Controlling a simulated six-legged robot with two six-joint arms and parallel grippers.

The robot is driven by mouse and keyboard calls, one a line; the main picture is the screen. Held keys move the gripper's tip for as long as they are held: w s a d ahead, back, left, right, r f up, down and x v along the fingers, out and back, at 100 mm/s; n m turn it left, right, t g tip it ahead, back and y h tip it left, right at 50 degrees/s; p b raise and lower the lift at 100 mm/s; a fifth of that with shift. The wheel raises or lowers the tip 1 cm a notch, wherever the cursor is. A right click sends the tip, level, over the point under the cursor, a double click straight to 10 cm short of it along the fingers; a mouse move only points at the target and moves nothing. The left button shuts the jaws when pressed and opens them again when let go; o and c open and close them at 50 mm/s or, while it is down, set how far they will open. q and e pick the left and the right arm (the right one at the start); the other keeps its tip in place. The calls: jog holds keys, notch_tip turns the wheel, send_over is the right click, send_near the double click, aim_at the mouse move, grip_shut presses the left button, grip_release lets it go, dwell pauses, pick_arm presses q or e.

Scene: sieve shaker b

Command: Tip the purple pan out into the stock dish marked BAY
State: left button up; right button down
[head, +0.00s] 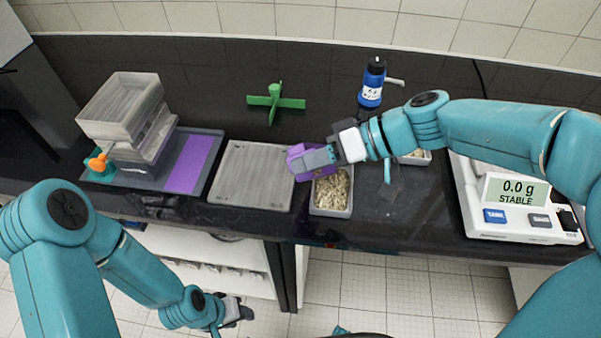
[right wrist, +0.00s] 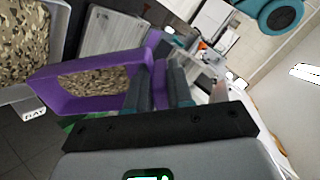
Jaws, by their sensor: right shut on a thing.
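My right gripper (head: 318,158) is shut on the purple pan (head: 300,163), also seen in the right wrist view (right wrist: 75,101). It holds the pan above the far end of a grey dish (head: 331,213) filled with tan flakes. In the right wrist view, flakes (right wrist: 95,84) show within the pan's purple rim; I cannot tell whether they lie in it or are seen past it. A flake-filled dish with a small white label (right wrist: 34,113) is beside the pan there; the lettering is hard to read. My left gripper (head: 236,313) hangs low in front of the counter; its jaws are unclear.
A grey ribbed plate (head: 250,176) lies left of the dish. Stacked grey sieves (head: 128,115) stand on a tray with a purple strip (head: 192,165). A green cross (head: 275,103), a blue bottle (head: 371,87) and a scale reading 0.0 g (head: 515,190) are around. Another dish (head: 415,158) is partly behind my right arm.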

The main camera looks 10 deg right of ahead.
jog(key=s+d+t+y+b, duration=0.1)
jog(key=d+y+b, duration=0.8)
jog(key=b, duration=0.9)
jog(key=shift+s+r+b, duration=0.15)
jog(key=shift+r+b, duration=0.2)
jog(key=shift+b, duration=0.05)
jog(key=shift+r, duration=0.15)
dwell(0.9)
notch_tip(320, 180, up, 5)
jog(key=g+h+p, duration=0.1)
jog(key=h+p, duration=0.6)
jog(key=p, duration=0.2)
jog(key=h+p, duration=0.7)
jog(key=p, duration=0.3)
jog(key=g+h+p, duration=0.1)
jog(key=h+p, duration=0.5)
jog(key=p, duration=0.3)
jog(key=shift+g+h+p, duration=0.3)
jog(key=shift+h, duration=0.1)
